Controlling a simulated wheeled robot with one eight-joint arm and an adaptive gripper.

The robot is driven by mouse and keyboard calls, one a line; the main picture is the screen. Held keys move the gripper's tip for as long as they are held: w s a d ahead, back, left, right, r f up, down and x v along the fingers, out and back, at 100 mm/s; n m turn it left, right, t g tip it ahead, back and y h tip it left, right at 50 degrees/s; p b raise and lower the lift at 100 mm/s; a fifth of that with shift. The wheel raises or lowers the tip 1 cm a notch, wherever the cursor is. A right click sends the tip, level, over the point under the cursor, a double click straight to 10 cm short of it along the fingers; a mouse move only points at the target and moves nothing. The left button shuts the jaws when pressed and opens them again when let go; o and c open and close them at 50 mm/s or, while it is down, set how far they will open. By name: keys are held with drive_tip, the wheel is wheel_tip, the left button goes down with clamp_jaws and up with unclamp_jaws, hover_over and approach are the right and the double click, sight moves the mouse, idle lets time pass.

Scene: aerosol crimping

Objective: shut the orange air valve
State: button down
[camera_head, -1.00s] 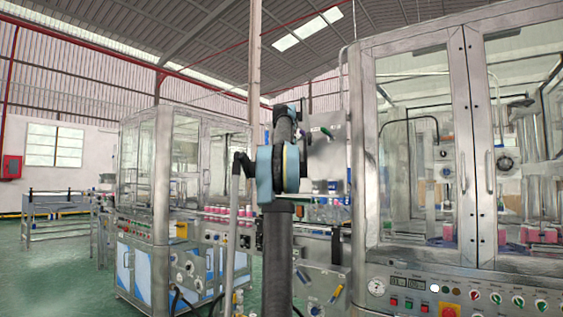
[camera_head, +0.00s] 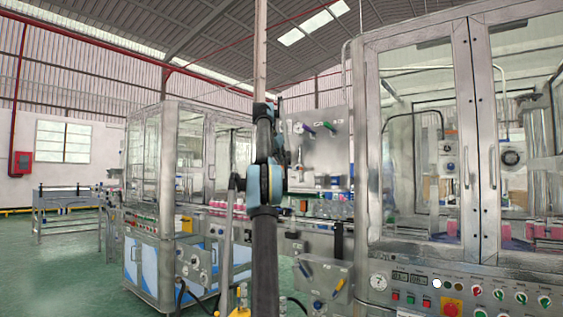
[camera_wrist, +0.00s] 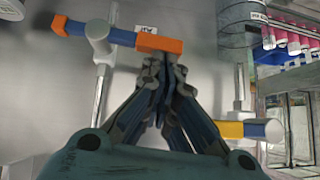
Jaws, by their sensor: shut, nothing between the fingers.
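In the wrist view, the orange valve handle (camera_wrist: 160,46) is a long lever with a blue middle section and orange ends. It lies nearly crosswise on a metal stem, against a grey panel, beside a small label. My gripper (camera_wrist: 164,66) is shut and empty. Its fingertips are just below the lever's right orange end in the picture; I cannot tell whether they touch it. In the head view, my gripper is largely hidden among the dark arm links, and I cannot pick out the orange valve there.
A second lever, yellow and blue (camera_wrist: 250,129), sits on another stem right of my fingers. Bottles with pink caps (camera_wrist: 288,40) stand at the wrist view's upper right. In the head view, the upper panel (camera_head: 325,155) is beside a glass-doored cabinet (camera_head: 362,140).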

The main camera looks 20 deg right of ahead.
drive_tip(key=shift+w+a+f, duration=0.1)
drive_tip(key=shift+w+f, duration=0.1)
drive_tip(key=shift+f, duration=0.05)
idle(0.6)
drive_tip(key=s+a+r, duration=0.3)
drive_tip(key=s+a, duration=0.6)
drive_tip(key=a, duration=0.3)
drive_tip(key=shift+a+r, duration=0.15)
drive_tip(key=shift+a, duration=0.05)
idle(0.7)
drive_tip(key=shift+s, duration=0.15)
